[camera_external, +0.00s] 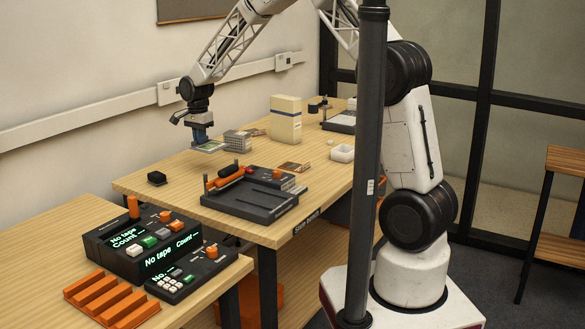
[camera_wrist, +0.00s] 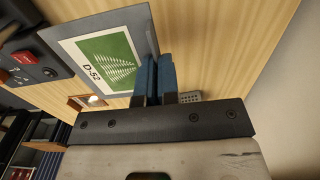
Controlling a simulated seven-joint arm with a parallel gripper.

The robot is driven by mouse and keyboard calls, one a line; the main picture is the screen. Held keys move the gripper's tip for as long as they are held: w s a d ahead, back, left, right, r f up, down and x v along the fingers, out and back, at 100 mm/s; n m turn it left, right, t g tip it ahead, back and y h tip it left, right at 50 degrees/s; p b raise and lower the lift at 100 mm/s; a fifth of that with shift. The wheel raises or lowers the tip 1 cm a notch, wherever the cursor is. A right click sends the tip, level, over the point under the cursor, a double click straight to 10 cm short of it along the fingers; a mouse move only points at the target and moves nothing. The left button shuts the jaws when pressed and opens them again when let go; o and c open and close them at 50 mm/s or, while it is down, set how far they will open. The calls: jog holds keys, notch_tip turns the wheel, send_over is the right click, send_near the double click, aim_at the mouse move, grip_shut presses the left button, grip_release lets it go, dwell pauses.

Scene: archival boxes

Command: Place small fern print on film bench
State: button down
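The small fern print (camera_wrist: 105,62) is a grey-edged card with a white fern on green and the marking "D-52". My gripper (camera_wrist: 156,78) has its blue fingers closed on one edge of it. In the external view the print (camera_external: 210,146) is held roughly flat above the wooden bench, below my gripper (camera_external: 202,135). The bench (camera_external: 150,183) under it has a front label that seems to end in "bench"; I cannot read its first word surely. A second wooden bench (camera_external: 40,243) stands at the front left. I cannot tell which is the film bench.
A dark tray device (camera_external: 250,203) with an orange roller stands at the near end of the bench. Behind are a cream box (camera_external: 286,119), a grey block (camera_external: 237,140), a white tray (camera_external: 342,153) and a brown card (camera_external: 293,167). A small black object (camera_external: 157,178) lies left. The front-left bench holds a console (camera_external: 150,250) and an orange rack (camera_external: 110,298).

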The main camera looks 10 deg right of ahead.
jog(key=s+a, duration=0.4)
jog(key=a, duration=0.6)
jog(key=s+a, duration=0.5)
jog(key=a, duration=0.6)
send_over(78, 213)
jog(key=shift+w+r, duration=0.1)
jog(key=shift+r, duration=0.05)
jog(key=shift+f, duration=3.2)
jog(key=shift+f, duration=1.85)
jog(key=shift+f, duration=0.15)
